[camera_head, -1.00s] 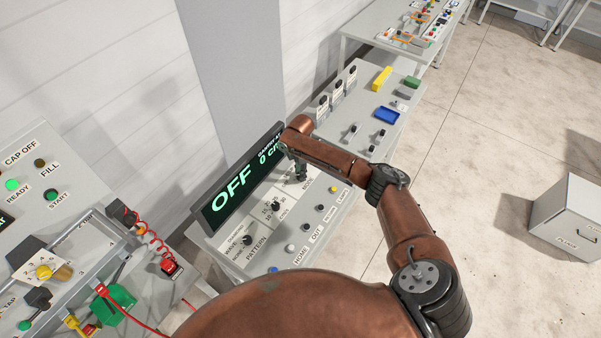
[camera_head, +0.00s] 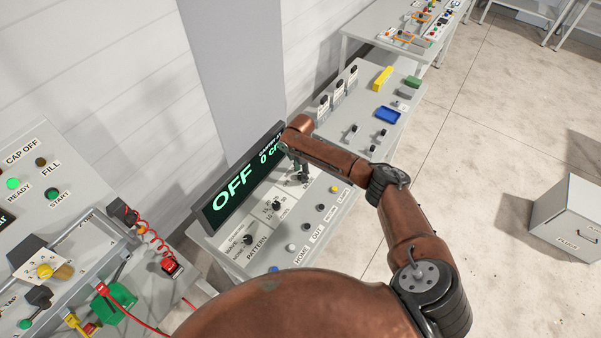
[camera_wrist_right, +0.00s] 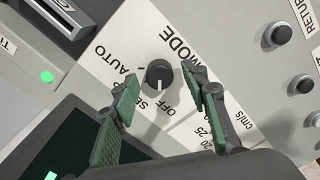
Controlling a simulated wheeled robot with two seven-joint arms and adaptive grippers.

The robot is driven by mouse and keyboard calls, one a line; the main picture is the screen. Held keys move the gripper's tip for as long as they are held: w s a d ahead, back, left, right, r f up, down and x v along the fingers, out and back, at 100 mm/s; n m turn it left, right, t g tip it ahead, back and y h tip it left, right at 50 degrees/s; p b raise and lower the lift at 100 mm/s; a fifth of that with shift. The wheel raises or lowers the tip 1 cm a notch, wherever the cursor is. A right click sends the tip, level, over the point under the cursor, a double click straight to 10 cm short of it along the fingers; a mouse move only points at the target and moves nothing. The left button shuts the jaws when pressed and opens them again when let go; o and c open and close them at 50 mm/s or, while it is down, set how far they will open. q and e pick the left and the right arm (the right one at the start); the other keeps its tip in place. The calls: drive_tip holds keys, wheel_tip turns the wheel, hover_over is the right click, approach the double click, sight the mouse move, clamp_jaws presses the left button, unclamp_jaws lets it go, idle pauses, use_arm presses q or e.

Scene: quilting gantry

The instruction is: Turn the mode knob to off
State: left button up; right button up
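The mode knob (camera_wrist_right: 159,74) is small, round and black, on a white panel marked MODE, AUTO and OFF. Its pale pointer line faces down in the right wrist view, toward the OFF label (camera_wrist_right: 167,101). My right gripper (camera_wrist_right: 160,78) is open, with one green-padded finger on each side of the knob and a visible gap to both. In the head view my right gripper (camera_head: 300,172) is over the far part of the console and partly hides the knob area. The display (camera_head: 240,182) reads OFF in green. My left gripper is not in view.
The pattern knob (camera_head: 248,239) and a row of buttons, including HOME and OUT, share the console (camera_head: 300,240). Another machine with a red coiled cord (camera_head: 150,238) stands at left. Floor at right is open before a grey cabinet (camera_head: 570,220).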

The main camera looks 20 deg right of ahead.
drive_tip(key=shift+r, duration=0.2)
wheel_tip(320, 180, up, 12)
drive_tip(key=shift+f, duration=0.2)
idle(0.7)
